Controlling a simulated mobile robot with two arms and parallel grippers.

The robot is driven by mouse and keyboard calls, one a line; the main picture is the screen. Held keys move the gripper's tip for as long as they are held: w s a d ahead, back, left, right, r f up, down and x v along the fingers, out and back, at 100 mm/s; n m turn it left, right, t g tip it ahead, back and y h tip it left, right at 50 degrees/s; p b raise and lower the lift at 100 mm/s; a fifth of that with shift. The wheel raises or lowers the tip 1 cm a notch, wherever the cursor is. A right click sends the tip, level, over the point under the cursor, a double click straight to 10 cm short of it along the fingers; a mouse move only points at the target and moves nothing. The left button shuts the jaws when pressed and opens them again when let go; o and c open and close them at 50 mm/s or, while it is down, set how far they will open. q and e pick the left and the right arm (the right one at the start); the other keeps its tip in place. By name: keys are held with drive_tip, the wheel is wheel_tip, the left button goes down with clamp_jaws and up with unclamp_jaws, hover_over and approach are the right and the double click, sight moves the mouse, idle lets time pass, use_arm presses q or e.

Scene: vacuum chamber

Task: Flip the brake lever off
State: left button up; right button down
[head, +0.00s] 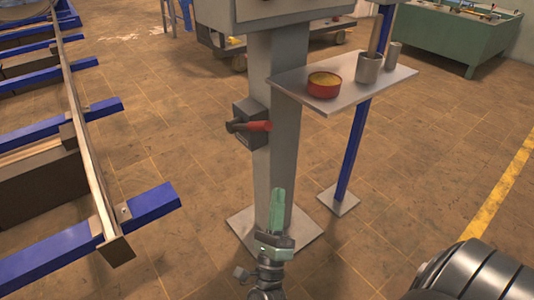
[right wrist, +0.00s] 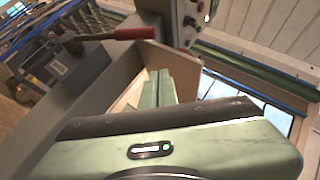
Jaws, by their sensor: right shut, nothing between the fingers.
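The brake lever has a red handle (head: 257,126) that points right, roughly level, from a dark pivot. It is mounted on a dark grey box (head: 243,136) fixed to the side of a grey column (head: 277,80). My right gripper (head: 278,192) is below the lever and in front of the column, its green fingers shut together and empty. In the right wrist view, the shut fingers (right wrist: 158,76) point toward the column, and the red handle (right wrist: 127,34) lies beyond them, up and left. The gripper and lever are apart. My left gripper is out of view.
A grey shelf (head: 382,88) to the right of the column holds a red tin (head: 324,85) and metal cups, on a blue post (head: 354,150). Blue beams (head: 90,240) and a long rail stand at left. Open tiled floor lies between.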

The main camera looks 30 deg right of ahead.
drive_tip(key=shift+r, duration=0.1)
